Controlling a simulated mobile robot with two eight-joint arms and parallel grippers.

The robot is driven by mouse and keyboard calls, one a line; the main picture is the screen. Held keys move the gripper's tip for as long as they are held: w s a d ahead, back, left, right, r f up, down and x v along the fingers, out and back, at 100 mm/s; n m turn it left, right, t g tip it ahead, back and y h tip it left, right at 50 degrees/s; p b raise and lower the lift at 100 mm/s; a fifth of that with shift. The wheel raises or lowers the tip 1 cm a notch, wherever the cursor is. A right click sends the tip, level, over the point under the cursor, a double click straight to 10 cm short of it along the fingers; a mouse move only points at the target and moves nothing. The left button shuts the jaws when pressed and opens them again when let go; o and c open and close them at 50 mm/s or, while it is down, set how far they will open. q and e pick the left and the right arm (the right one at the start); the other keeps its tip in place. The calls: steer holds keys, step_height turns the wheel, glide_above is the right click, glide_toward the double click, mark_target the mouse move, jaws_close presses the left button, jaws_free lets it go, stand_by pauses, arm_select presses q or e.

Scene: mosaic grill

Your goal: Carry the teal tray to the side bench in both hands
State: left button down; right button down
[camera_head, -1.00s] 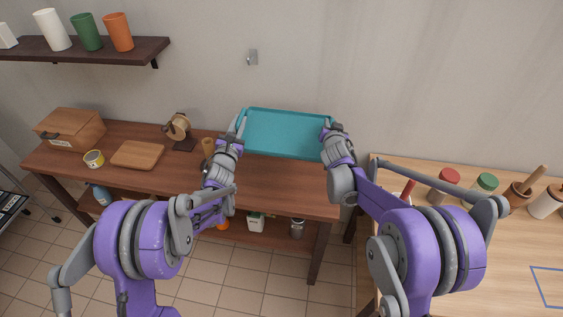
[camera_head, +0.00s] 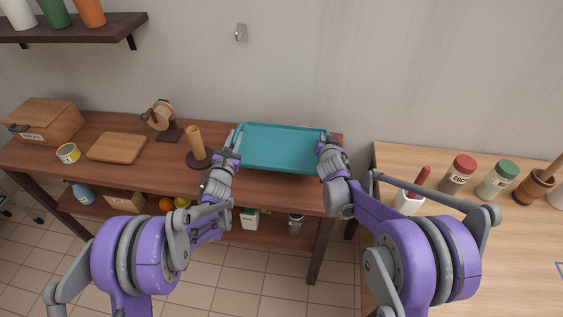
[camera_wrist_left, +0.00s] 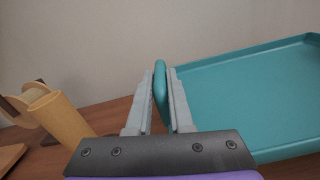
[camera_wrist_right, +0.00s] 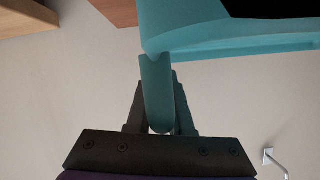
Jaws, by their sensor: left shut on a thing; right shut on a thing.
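The teal tray (camera_head: 280,148) is at the right end of the dark wooden bench, held between my two grippers; whether it touches the bench top is hard to tell. It looks empty in the head view. My left gripper (camera_head: 235,143) is shut on the tray's left rim; the left wrist view shows the rim (camera_wrist_left: 160,90) between its fingers. My right gripper (camera_head: 324,143) is shut on the tray's right side; the right wrist view shows a teal edge (camera_wrist_right: 157,95) between its fingers.
A lighter bench (camera_head: 480,250) at right holds jars (camera_head: 458,172) and a white container (camera_head: 408,202). A gap separates the benches.

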arm_select(q)
steer(key=shift+f, duration=0.1)
arm_select(e)
steer(key=shift+f, duration=0.15)
